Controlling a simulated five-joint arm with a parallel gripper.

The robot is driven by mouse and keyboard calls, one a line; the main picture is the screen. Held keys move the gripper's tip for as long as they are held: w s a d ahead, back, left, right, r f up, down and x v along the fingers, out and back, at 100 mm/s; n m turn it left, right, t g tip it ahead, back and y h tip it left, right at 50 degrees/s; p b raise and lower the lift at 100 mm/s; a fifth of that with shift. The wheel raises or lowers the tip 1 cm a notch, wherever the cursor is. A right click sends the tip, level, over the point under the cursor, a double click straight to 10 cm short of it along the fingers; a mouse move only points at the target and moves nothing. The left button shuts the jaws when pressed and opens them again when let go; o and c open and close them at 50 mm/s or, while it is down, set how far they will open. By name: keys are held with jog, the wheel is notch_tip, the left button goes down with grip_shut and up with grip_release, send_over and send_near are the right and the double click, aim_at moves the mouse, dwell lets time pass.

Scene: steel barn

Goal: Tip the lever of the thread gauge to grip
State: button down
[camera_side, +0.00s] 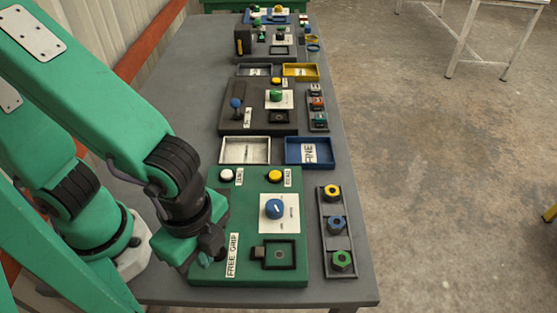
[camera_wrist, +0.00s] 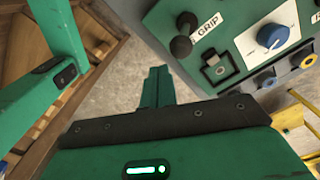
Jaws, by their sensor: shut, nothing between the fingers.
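The green thread gauge panel (camera_side: 250,185) lies at the near end of the bench, with a FREE GRIP label (camera_side: 232,255) along its near left part. In the wrist view, the lever shows as a dark ball knob (camera_wrist: 181,47) beside the GRIP lettering (camera_wrist: 208,25), covering part of the label. How far it leans is hard to tell. In the side view my gripper and wrist hide most of the lever. My gripper (camera_side: 204,259) is low at the panel's left edge. In the wrist view its green fingers (camera_wrist: 157,72) are shut and empty, close to the knob but apparently apart.
The panel carries a blue dial (camera_side: 274,208), a square socket (camera_side: 279,254), and white and yellow buttons. A dark rack (camera_side: 325,235) of coloured nuts stands to the right. Blue (camera_side: 330,160) and pale (camera_side: 225,150) trays lie behind it, with other stations further back.

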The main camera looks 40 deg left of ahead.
jog(key=shift+f, duration=2.05)
dwell(0.4)
jog(key=shift+w+a, duration=1.2)
dwell(0.6)
jog(key=shift+s+d, duration=0.45)
dwell(0.3)
jog(key=shift+r, duration=0.1)
jog(key=shift+r, duration=3.45)
jog(key=shift+w, duration=0.1)
